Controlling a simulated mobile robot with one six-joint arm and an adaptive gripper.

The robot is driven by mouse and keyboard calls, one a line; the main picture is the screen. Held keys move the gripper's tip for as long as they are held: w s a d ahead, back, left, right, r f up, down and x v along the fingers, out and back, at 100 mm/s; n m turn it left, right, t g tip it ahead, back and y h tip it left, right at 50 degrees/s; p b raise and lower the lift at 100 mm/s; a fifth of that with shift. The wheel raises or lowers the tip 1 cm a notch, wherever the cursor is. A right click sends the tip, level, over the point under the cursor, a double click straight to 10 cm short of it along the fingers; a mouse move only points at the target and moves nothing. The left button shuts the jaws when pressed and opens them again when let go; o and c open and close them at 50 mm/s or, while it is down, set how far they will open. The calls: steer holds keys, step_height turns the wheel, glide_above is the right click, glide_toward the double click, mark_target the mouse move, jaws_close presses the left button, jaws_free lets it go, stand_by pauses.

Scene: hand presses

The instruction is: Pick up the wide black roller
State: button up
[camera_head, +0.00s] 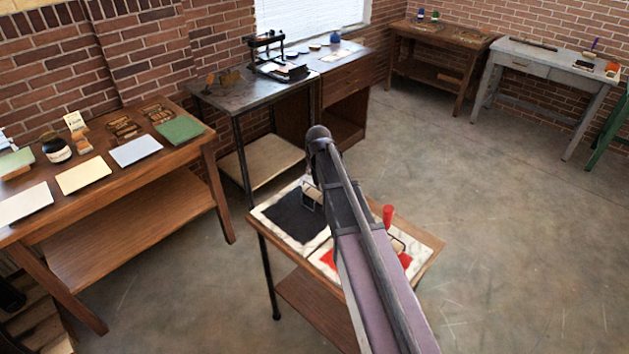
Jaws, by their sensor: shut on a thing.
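A roller (312,196) with a thin metal frame and a pale part shows over the black inked slab (287,221) on the small wooden table (433,247). My arm crosses in front of its right side. I cannot tell whether it rests on the slab or is raised, or whether it is the wide black roller. My arm reaches from the bottom right over this table. Its fingertips are hidden behind my own arm, so I cannot see my gripper or what is in it.
A wooden bench (130,207) with paper sheets stands left. A dark table with a hand press (266,55) is behind. The floor to the right is clear.

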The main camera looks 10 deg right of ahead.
steer(key=shift+r, duration=0.1)
step_height(320, 180, up, 3)
steer(key=p, duration=0.3)
steer(key=shift+r, duration=0.1)
steer(key=s+d+r+p, duration=0.1)
steer(key=s+d+p, duration=0.1)
steer(key=s, duration=1.3)
steer(key=shift+s+d+r, duration=0.25)
steer(key=shift+s+r, duration=0.05)
steer(key=shift+s, duration=0.1)
steer(key=shift+f+b, duration=0.6)
